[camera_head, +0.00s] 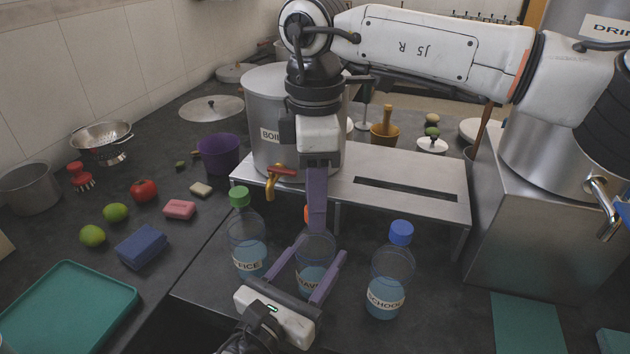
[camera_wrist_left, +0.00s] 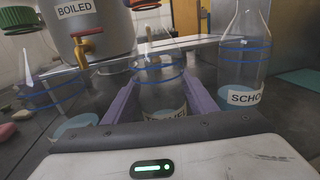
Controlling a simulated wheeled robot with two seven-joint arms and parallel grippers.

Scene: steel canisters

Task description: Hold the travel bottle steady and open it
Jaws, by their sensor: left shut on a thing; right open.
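The travel bottle (camera_head: 316,246) is clear with blue liquid and stands upright between two similar bottles. Its label is partly hidden; an orange cap (camera_head: 307,213) shows beside the right gripper's finger. My left gripper (camera_head: 320,250) is shut on the bottle's body, one purple finger on each side. The bottle's lower body and label also show between those fingers in the left wrist view (camera_wrist_left: 160,92). My right gripper (camera_head: 317,226) points straight down at the cap and is open. It is seen edge-on, and its finger hides most of the cap and neck.
The green-capped bottle (camera_head: 246,232) stands close on the left, the blue-capped school bottle (camera_head: 388,280) on the right. Behind are a steel stand (camera_head: 400,200) and a boiler (camera_head: 262,105) with a tap (camera_head: 272,182). A teal tray (camera_head: 70,310) lies at left.

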